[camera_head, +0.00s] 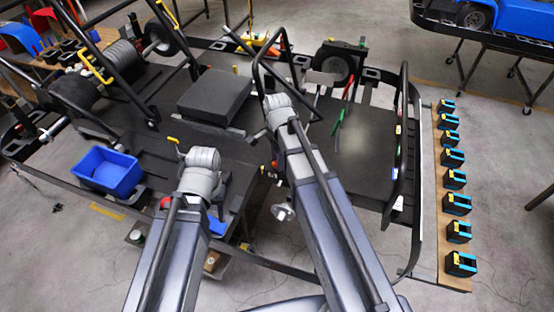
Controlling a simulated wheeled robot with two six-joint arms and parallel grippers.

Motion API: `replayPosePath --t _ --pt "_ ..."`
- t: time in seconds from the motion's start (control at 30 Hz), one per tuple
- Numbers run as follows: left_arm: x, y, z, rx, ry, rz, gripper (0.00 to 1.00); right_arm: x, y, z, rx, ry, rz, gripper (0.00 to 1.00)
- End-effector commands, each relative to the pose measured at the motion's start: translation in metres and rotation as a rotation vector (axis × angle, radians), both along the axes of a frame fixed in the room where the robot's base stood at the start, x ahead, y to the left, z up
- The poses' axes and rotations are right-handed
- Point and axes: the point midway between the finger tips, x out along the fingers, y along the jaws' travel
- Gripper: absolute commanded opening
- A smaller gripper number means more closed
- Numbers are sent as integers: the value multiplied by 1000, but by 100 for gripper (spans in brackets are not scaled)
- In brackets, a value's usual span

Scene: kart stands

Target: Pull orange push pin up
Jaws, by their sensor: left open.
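I cannot make out the orange push pin with certainty; a small orange-red spot (275,164) shows beside my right arm, too small to identify. My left gripper (203,158) is at the end of the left arm, over the dark kart stand left of centre. It is open, though its fingers are mostly hidden behind the wrist. A small yellow handle (173,140) shows just left of it; I cannot tell whether they touch. My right gripper (278,102) is near the black tube frame at centre, its fingers hidden by the wrist.
A blue bin (106,171) sits on the stand's left side. A dark seat-like block (214,97) lies behind my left gripper. Red and green tools (338,122) lie to the right. A wooden board (453,210) with several black-and-blue blocks runs along the right, beside a black upright frame (398,140).

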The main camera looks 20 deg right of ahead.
Motion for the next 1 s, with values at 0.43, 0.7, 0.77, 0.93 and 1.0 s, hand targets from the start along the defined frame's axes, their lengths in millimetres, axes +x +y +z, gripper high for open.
replayPosePath --t 0.43,0.7,0.77,0.93,1.0 --pt "0 0 0 0 0 0 50 0 0 0 0 0 0 0" --pt "0 0 3 0 0 0 50 0 0 3 0 0 0 0" --pt "0 0 4 0 0 0 50 0 0 4 0 0 0 0" --pt "0 0 7 0 0 0 50 0 0 7 0 0 0 0" --pt "0 0 9 0 0 0 50 0 0 9 0 0 0 0"
